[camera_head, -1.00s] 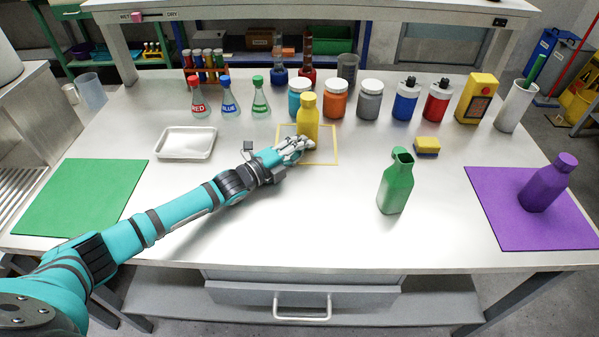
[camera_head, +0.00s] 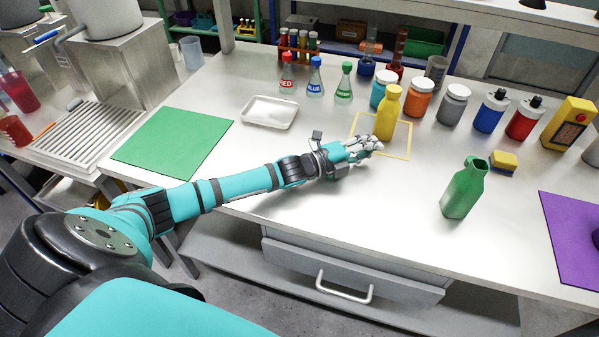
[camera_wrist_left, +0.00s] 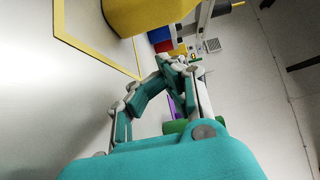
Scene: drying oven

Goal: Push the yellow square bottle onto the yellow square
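The yellow square bottle (camera_head: 388,114) stands upright over the yellow square outline (camera_head: 408,148) on the steel table. Its base appears within the outline, but I cannot tell whether all of it is inside. In the left wrist view the bottle (camera_wrist_left: 148,12) fills the top and the outline (camera_wrist_left: 98,54) runs along the left. My left gripper (camera_head: 374,143) is low over the table at the near side of the bottle. Its fingers (camera_wrist_left: 180,65) come together with nothing held. Contact with the bottle is unclear. My right gripper is out of view.
A green bottle (camera_head: 464,190) stands to the right. Jars, including a teal one (camera_head: 383,90) and an orange one (camera_head: 417,98), stand close behind the yellow bottle. A white tray (camera_head: 270,112) and green mat (camera_head: 172,142) lie left, a purple mat (camera_head: 572,240) right. A sponge (camera_head: 503,162) lies right.

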